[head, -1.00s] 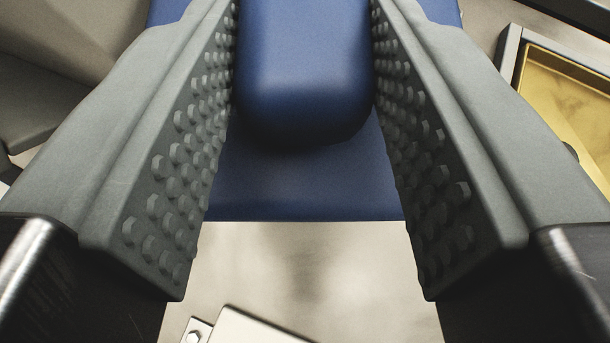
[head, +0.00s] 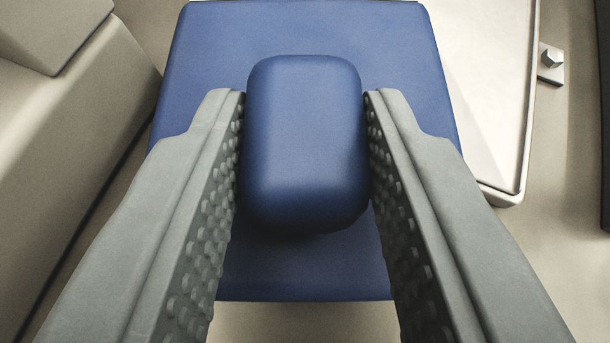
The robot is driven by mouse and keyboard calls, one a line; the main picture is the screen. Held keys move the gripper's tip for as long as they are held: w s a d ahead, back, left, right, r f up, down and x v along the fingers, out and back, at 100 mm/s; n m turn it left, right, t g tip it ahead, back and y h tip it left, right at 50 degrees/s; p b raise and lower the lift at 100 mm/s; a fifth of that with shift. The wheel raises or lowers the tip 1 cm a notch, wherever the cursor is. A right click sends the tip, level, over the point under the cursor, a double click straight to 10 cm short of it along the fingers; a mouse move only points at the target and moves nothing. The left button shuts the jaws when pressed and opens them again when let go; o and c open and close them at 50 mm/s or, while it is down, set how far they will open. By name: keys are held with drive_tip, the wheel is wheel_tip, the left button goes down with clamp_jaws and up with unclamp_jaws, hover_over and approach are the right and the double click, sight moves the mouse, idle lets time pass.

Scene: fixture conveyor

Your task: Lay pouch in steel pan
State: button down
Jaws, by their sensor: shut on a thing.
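A blue pouch (head: 400,60) is in the middle of the head view, a wide flat body with a thick rounded raised block (head: 303,130) on its upper face. My gripper (head: 306,125) has its two grey, studded fingers on the left and right sides of this block and is shut on it. The flat body spreads beyond the fingers on both sides and toward the camera. What lies directly beneath the pouch is hidden. I cannot pick out the steel pan with certainty.
A pale, flat panel with a rounded corner (head: 492,70) lies right of the pouch, with a bolted tab (head: 550,65) beside it. A beige block-like structure (head: 75,160) stands close on the left. A dark edge (head: 605,130) shows at the far right.

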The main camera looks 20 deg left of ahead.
drive_tip(key=shift+f, duration=0.25)
drive_tip(key=c, duration=1.1)
unclamp_jaws()
drive_tip(key=shift+o, duration=0.2)
drive_tip(key=shift+s+d+r, duration=0.1)
drive_tip(key=shift+s+r, duration=0.1)
drive_tip(key=shift+s, duration=0.05)
drive_tip(key=v, duration=1.1)
drive_tip(key=shift+s, duration=0.25)
